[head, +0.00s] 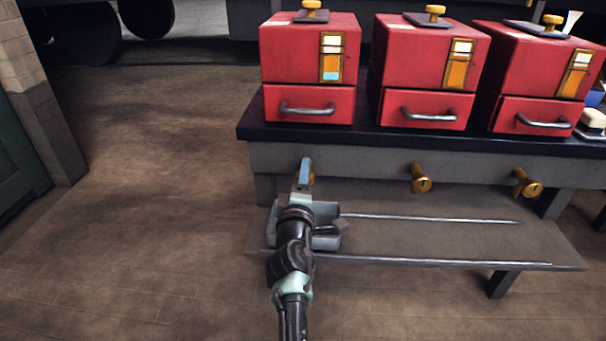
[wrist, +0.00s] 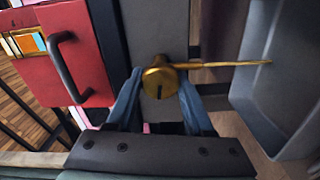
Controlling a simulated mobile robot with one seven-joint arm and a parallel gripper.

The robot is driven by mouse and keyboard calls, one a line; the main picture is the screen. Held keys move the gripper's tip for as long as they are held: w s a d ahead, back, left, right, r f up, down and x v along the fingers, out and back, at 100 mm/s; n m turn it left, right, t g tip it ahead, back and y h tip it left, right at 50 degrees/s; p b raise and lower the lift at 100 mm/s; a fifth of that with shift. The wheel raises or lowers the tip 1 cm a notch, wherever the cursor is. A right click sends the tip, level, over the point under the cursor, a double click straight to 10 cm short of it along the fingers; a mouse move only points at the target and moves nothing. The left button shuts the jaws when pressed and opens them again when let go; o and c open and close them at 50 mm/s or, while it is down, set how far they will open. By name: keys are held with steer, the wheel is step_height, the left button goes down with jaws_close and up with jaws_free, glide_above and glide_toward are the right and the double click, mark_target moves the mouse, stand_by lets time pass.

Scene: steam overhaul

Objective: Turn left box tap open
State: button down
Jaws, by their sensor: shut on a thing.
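The left box tap is brass, on the front of the bench under the left red box (head: 290,50). In the wrist view the tap (wrist: 158,80) shows a round face with a dark slot, and a thin brass rod runs from it to the right. My gripper (head: 305,172) is at this tap and mostly hides it in the head view. In the wrist view my gripper (wrist: 161,88) has its blue fingers on both sides of the tap body, shut on it. The finger contact is partly hidden behind the tap.
Two similar brass taps, middle (head: 421,178) and right (head: 527,184), are to the right under the middle box (head: 430,60) and right box (head: 540,65). A lower shelf (head: 440,240) carries metal rods and a grey container (head: 326,212). The floor (head: 150,230) at left is clear.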

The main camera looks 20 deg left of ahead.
steer(key=shift+n, duration=0.9)
steer(key=shift+c, duration=1.6)
jaws_free()
steer(key=p+v, duration=0.7)
steer(key=v, duration=0.6)
